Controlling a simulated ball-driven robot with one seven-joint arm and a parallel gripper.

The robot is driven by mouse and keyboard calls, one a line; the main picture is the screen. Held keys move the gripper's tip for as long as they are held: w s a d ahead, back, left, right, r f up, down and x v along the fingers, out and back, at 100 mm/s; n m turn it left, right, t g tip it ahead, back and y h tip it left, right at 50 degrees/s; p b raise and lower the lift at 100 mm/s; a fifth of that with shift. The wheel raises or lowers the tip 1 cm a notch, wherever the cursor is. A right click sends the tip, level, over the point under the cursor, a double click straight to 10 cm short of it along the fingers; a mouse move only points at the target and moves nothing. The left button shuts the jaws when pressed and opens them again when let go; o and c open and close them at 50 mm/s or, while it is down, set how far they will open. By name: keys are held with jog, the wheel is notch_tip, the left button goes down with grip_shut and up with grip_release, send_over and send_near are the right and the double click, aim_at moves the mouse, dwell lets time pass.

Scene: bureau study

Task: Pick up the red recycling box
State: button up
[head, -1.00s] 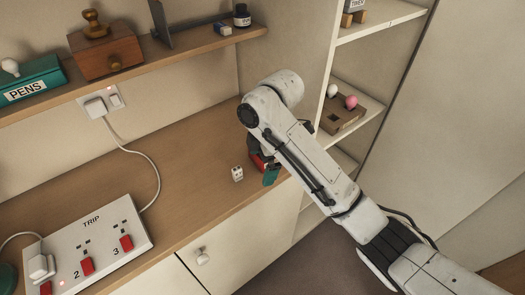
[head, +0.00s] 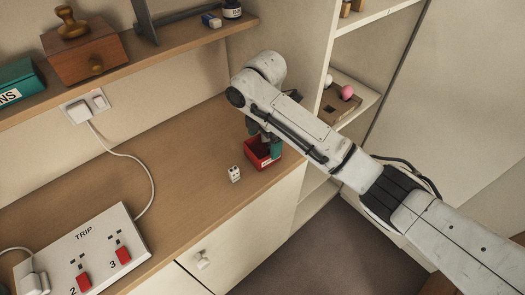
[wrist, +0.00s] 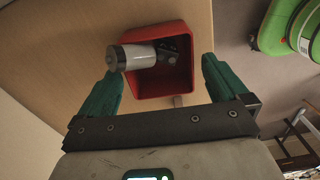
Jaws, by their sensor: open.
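The red recycling box (head: 262,158) is a small open box standing on the wooden desktop near its front right edge, partly hidden by my arm and gripper in the head view. In the wrist view the red box (wrist: 150,90) lies ahead of my gripper, with a white and dark cylindrical item (wrist: 138,56) in it. My gripper (wrist: 160,68) is open, with one green finger at each side of the near part of the box. In the head view my gripper (head: 264,140) is over the box. I cannot tell whether the fingers touch it.
A small white block (head: 234,174) stands just left of the box. The trip panel (head: 85,255) and its cable are at the front left. A shelf (head: 165,48) runs above the desk. A shelf unit (head: 345,95) stands to the right. The desktop's middle is clear.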

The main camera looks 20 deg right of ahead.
aim_at(263, 156)
notch_tip(263, 156, down, 5)
jog(key=shift+a+r+p, duration=0.1)
jog(key=shift+a+p, duration=0.05)
jog(key=shift+p, duration=0.4)
jog(key=shift+c, duration=0.4)
jog(key=c, duration=0.7)
jog(key=shift+r, duration=0.1)
